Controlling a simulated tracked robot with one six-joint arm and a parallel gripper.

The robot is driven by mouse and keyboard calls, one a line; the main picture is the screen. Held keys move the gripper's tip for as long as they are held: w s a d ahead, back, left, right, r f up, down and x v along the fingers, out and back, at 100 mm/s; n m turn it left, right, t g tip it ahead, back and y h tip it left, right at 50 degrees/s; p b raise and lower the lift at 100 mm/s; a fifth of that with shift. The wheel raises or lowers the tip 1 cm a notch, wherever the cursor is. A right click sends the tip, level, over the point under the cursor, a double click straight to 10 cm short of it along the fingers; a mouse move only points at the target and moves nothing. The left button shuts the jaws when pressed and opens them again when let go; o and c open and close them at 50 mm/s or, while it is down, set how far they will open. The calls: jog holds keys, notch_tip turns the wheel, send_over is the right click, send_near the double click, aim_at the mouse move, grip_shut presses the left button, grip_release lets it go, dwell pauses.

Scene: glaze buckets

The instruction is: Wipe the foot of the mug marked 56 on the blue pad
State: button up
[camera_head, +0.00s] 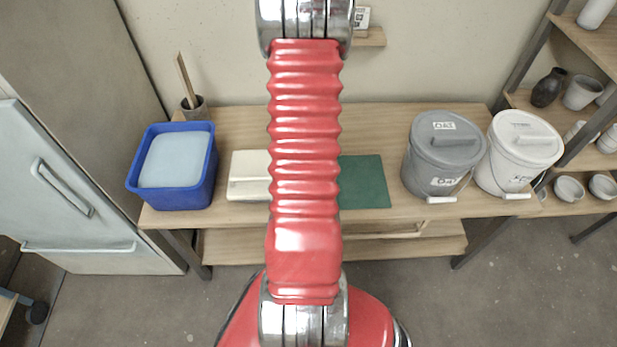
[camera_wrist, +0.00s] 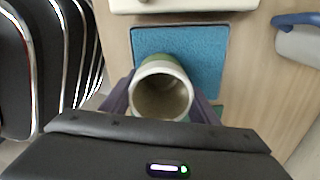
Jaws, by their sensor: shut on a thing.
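In the wrist view my gripper (camera_wrist: 161,100) is shut on a mug (camera_wrist: 160,68), one dark finger on each side. I look into the mug's open, pale-rimmed mouth; a strip of green outer wall shows above the rim. No number is visible, so I cannot read its mark. The blue pad (camera_wrist: 203,55) lies beyond the mug, which overlaps its lower left part in the picture. I cannot tell whether the mug's foot touches the pad. In the head view my red arm hides the gripper, the mug and the pad.
A blue tub (camera_head: 170,202) and a cream block (camera_head: 248,188) stand left of my arm on the wooden table. A dark green mat (camera_head: 365,183), grey bucket (camera_head: 437,165) and white bucket (camera_head: 507,170) are to its right. A shelf of pottery (camera_head: 590,45) stands far right.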

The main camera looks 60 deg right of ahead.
jog(key=shift+w+d+f, duration=0.1)
jog(key=shift+w+d, duration=0.1)
jog(key=shift+d, duration=0.2)
jog(key=shift+c, duration=1.4)
jog(key=shift+w+d+r, duration=0.1)
jog(key=shift+w+d, duration=0.35)
jog(key=shift+d, duration=0.45)
jog(key=shift+w+d+r, duration=0.1)
jog(key=shift+w+d, duration=0.35)
jog(key=shift+d, duration=0.4)
jog(key=shift+w+d, duration=0.45)
jog(key=shift+d, duration=0.45)
jog(key=shift+s+a+f, duration=0.1)
jog(key=shift+s+a, duration=0.45)
jog(key=shift+a, duration=0.5)
jog(key=shift+s+a+r, duration=0.1)
jog(key=shift+s+a, duration=0.4)
jog(key=shift+a, duration=0.5)
jog(key=shift+s+a+f, duration=0.1)
jog(key=shift+s+a, duration=0.45)
jog(key=shift+a, duration=0.5)
notch_tip(320, 180, up, 7)
